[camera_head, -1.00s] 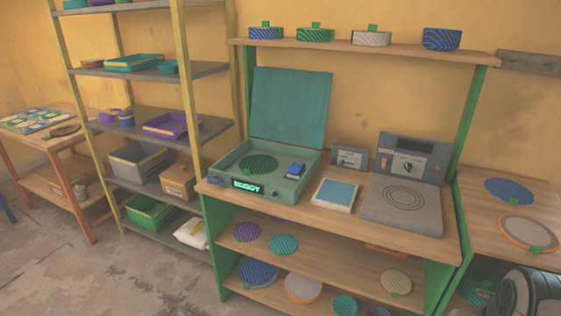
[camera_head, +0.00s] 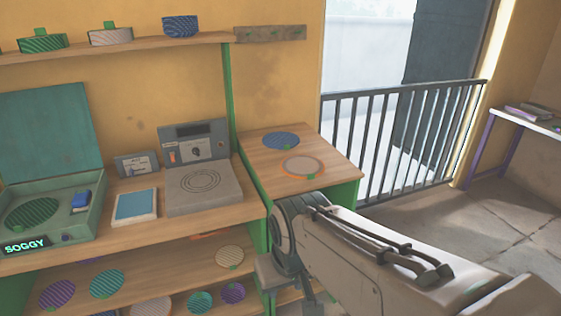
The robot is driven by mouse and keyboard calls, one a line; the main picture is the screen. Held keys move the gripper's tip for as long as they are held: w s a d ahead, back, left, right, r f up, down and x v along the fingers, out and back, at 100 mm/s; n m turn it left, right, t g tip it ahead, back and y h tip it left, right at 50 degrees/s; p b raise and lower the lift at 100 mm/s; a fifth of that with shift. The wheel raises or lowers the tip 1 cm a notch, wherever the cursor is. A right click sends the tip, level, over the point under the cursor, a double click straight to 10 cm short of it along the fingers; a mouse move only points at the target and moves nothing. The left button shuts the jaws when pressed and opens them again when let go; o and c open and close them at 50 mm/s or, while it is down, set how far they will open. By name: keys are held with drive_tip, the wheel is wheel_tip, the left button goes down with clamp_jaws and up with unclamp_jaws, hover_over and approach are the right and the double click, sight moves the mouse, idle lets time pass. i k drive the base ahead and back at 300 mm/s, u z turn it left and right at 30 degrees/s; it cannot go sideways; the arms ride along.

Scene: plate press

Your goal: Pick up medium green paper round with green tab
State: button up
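A green striped paper round (camera_head: 32,214) lies in the open teal press (camera_head: 85,222) at the left, whose display reads SOGGY. Teal-green rounds lie on the shelf below: one at the left (camera_head: 107,283) and a smaller one (camera_head: 200,301) with a green tab nearer the middle. My arm reaches in from the lower right. Its end, with my gripper (camera_head: 288,284), is in front of the bench's right end, apart from the rounds. The fingers are too unclear to tell open from shut.
A grey hotplate-like device (camera_head: 203,190) and a blue-topped pad (camera_head: 135,205) stand on the bench. A side table (camera_head: 330,180) holds a blue round (camera_head: 281,140) and an orange-rimmed round (camera_head: 303,166). A railing (camera_head: 400,140) closes the back right. Open floor lies at the right.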

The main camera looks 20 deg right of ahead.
sight(30, 214)
drive_tip(key=u, duration=1.55)
drive_tip(key=i, duration=2)
drive_tip(key=z, duration=0.05)
